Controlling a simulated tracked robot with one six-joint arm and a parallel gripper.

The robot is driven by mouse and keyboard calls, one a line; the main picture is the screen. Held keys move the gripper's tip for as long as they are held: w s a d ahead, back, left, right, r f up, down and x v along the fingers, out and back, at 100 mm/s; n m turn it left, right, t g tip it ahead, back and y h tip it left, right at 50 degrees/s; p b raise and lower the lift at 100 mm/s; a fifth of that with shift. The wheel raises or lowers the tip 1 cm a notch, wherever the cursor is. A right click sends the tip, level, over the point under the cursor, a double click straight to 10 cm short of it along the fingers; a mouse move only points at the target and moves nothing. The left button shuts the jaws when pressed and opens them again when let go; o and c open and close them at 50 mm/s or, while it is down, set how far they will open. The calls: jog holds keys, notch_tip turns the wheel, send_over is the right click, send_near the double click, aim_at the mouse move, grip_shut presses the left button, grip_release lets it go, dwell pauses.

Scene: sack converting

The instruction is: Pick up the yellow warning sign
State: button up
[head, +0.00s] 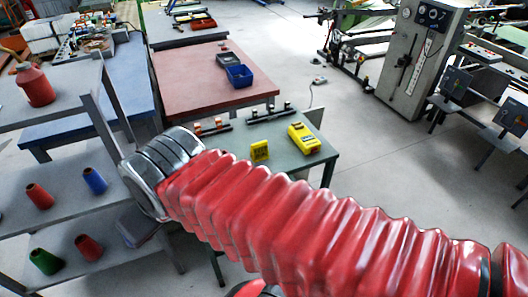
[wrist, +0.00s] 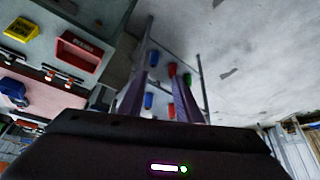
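The yellow warning sign (head: 260,150) stands upright on the dark green table, with dark markings on its face. A larger yellow device (head: 304,138) with a dark panel lies just right of it. In the wrist view, a yellow object with dark marks (wrist: 20,29) is at the upper left; I cannot tell which of the two it is. My gripper (wrist: 162,76) has its two dark purple fingers apart, with nothing between them. It points toward a rack with spools, away from the yellow object. My gripper's fingers do not show in the head view.
The green table (head: 285,157) also holds a dark rail with orange clips. A red-topped table (head: 185,75) with a blue bin (head: 239,75) stands behind it. A grey rack with coloured spools (head: 38,196) is at left. A red tray (wrist: 80,50) shows in the wrist view.

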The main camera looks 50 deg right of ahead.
jog(key=shift+o, duration=0.4)
